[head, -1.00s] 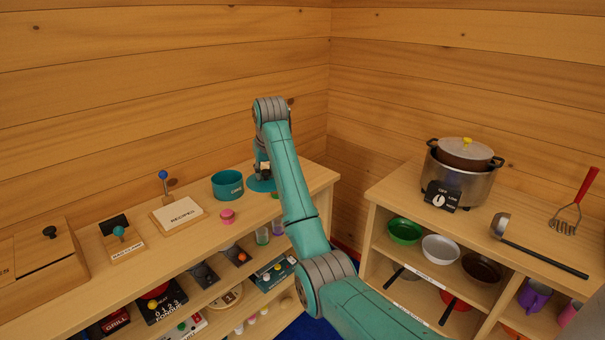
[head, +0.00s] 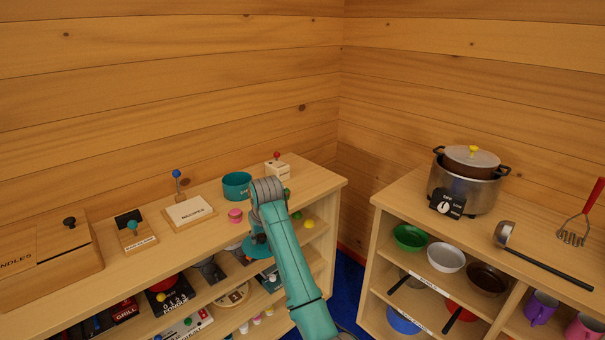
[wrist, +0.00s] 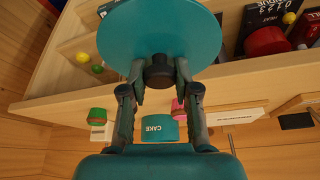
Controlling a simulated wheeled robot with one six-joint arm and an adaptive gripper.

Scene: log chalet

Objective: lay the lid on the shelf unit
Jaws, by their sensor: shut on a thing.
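My gripper (wrist: 158,82) is shut on the dark knob of a teal round lid (wrist: 160,30). In the head view the lid (head: 257,248) is partly hidden by my arm and appears in front of the left shelf unit (head: 322,181), apart from its top. A teal tin (head: 237,185) stands uncovered on that top; in the wrist view the tin (wrist: 163,130) reads CAKE. My gripper is mostly hidden behind my arm in the head view.
The left unit's top holds a pink pot (head: 235,215), a recipes block (head: 188,212), a white box with a red knob (head: 277,168) and a wooden box (head: 62,255). Its far right end is clear. The right unit (head: 402,197) carries a cooker (head: 466,188), ladle and masher.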

